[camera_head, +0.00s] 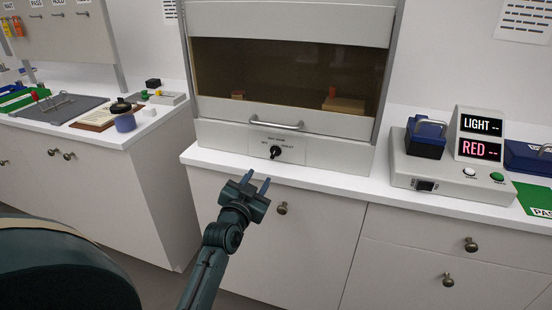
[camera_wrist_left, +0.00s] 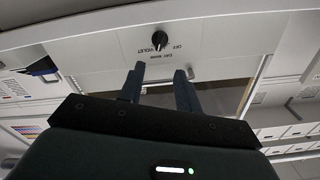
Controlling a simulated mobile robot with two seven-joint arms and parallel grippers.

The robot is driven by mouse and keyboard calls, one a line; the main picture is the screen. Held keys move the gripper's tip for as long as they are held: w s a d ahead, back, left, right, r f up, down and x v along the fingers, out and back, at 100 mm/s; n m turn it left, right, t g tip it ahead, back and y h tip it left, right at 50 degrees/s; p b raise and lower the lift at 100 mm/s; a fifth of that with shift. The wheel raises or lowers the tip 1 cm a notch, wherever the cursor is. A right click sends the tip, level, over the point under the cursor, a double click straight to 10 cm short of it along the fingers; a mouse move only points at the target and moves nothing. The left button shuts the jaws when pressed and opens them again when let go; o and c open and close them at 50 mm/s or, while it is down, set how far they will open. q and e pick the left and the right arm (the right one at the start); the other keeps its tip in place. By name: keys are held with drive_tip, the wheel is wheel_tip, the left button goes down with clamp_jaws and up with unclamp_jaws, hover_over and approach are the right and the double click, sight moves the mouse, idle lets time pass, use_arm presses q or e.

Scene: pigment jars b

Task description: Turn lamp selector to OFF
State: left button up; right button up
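The lamp selector is a small black knob (camera_head: 275,152) on a pale label panel (camera_head: 292,144) at the lower front of the viewing cabinet (camera_head: 220,134). In the left wrist view the knob (camera_wrist_left: 159,40) sits among printed words, including OFF and VIOLET, seen upside down. I cannot tell which word its pointer marks. My left gripper (camera_head: 256,182) is open and empty, below and slightly left of the knob, apart from it. In the left wrist view its two fingers (camera_wrist_left: 159,78) stand apart with the knob beyond their tips. My right gripper is not in view.
A bar handle (camera_head: 277,125) crosses the cabinet front just above the knob. A white counter edge (camera_head: 245,169) runs below the panel. To the right stands a grey console (camera_head: 405,175) with displays reading LIGHT and RED. A dark jar (camera_head: 124,120) stands on the left counter.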

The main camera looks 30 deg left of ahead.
sight(273, 154)
use_arm(q)
drive_tip(key=x, duration=1.1)
drive_tip(key=shift+w, duration=0.3)
drive_tip(key=shift+c, duration=0.4)
clamp_jaws()
